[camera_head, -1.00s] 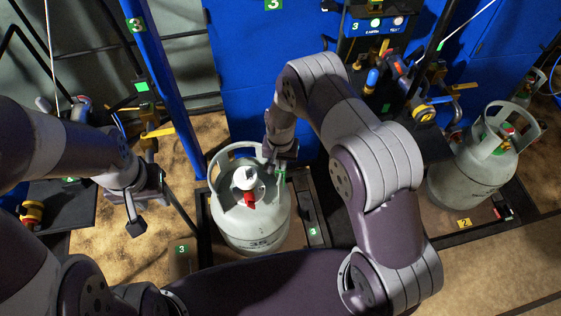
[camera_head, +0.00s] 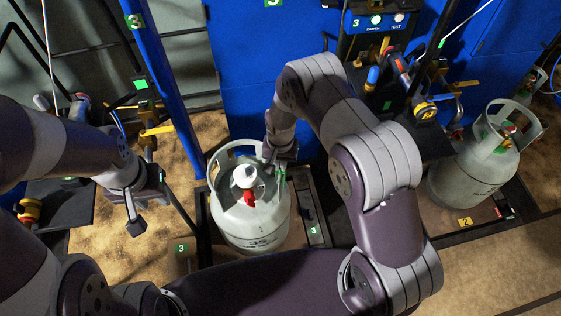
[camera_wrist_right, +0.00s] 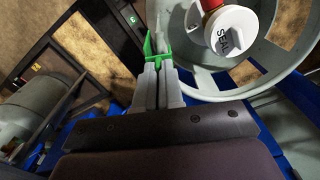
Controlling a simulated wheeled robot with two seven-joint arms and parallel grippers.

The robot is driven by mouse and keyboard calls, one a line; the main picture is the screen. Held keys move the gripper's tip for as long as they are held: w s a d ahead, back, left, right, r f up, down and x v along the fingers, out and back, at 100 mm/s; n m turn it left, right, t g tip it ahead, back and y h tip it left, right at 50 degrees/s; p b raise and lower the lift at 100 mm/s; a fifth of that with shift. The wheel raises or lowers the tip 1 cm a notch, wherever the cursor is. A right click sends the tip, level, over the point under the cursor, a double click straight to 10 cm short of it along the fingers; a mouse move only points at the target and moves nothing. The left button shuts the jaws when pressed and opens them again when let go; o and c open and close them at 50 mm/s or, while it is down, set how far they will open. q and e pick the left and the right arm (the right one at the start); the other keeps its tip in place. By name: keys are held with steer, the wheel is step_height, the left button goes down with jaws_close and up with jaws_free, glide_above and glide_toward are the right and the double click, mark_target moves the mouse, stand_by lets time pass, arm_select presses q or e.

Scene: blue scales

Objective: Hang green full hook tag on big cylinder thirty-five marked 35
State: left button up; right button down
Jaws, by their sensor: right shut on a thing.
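The big grey cylinder marked 35 (camera_head: 250,228) stands upright in a dark floor frame. It has an open ring collar around a white cap with a red part. My right gripper (camera_head: 281,168) is at the collar's far right side. The right wrist view shows its fingers (camera_wrist_right: 160,84) closed together on the green hook tag (camera_wrist_right: 151,43). The tag is beside the collar rim (camera_wrist_right: 190,82); whether it touches the rim I cannot tell. In the head view only a small green bit (camera_head: 282,177) shows. My left gripper (camera_head: 148,212) is left of the cylinder, fingers apart and empty.
A second grey cylinder (camera_head: 476,165) stands at the right by a yellow label 2 (camera_head: 465,221). A blue panel (camera_head: 262,88) rises behind the marked cylinder. Valves and tools (camera_head: 400,85) crowd the back right. Sandy floor lies at the left.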

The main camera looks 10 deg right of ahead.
steer(key=shift+f+b, duration=0.9)
steer(key=shift+f, duration=0.45)
steer(key=c, duration=1.2)
jaws_free()
steer(key=shift+r, duration=0.1)
steer(key=shift+r+p, duration=3.05)
steer(key=shift+r, duration=0.7)
